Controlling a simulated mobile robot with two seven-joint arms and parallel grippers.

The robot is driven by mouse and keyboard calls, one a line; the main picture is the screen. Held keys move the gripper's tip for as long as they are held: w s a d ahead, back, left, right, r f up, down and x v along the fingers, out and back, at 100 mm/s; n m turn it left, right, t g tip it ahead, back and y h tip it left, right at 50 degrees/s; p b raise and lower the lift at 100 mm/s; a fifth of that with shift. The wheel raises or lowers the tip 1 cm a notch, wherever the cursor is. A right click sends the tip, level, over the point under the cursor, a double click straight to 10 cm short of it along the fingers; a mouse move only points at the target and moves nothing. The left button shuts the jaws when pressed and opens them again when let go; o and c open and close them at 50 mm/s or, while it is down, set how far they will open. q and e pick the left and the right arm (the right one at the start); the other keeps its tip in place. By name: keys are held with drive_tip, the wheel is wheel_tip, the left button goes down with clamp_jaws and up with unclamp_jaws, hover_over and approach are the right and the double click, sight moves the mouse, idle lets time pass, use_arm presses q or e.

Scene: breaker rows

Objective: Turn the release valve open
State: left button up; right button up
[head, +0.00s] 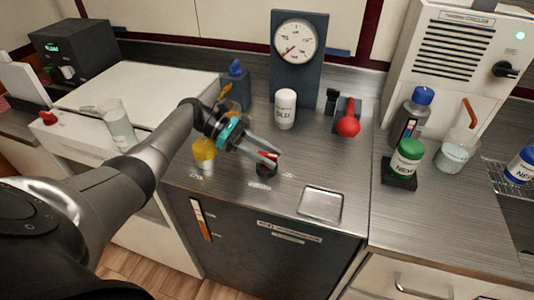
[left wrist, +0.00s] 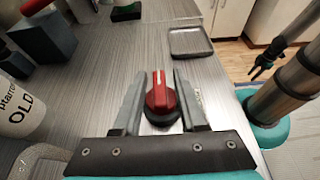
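A red knob (head: 266,157) with a pale stripe on top sits on a round black base (head: 266,170) on the steel counter. It also shows in the left wrist view (left wrist: 161,96). My left gripper (head: 262,153) is open, with its fingers on either side of the knob. In the left wrist view, a gap shows between the knob and each finger of my left gripper (left wrist: 160,100). The head view hides part of the knob behind the fingers. A round dial gauge (head: 295,41) stands on a panel behind.
A shallow metal tray (head: 321,204) lies at the front right. Bottles and a beaker (head: 456,153) stand farther right.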

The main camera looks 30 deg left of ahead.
use_arm(q)
drive_tip(key=shift+o, duration=0.4)
drive_tip(key=shift+a, duration=0.15)
drive_tip(key=shift+a+r, duration=0.15)
drive_tip(key=shift+a, duration=0.15)
drive_tip(key=b+v, duration=0.2)
drive_tip(key=v, duration=0.8)
drive_tip(key=shift+s+a+r+b, duration=0.1)
drive_tip(key=shift+a+r+b, duration=0.1)
drive_tip(key=shift+b, duration=0.15)
drive_tip(key=shift+s+a+r, duration=0.1)
drive_tip(key=shift+s+a, duration=0.05)
drive_tip(key=shift+a, duration=0.1)
use_arm(e)
drive_tip(key=shift+t, duration=0.3)
drive_tip(key=w+d+f, duration=0.1)
drive_tip(key=w+f, duration=0.1)
drive_tip(key=shift+w+d+f, duration=0.35)
drive_tip(key=shift+d, duration=0.05)
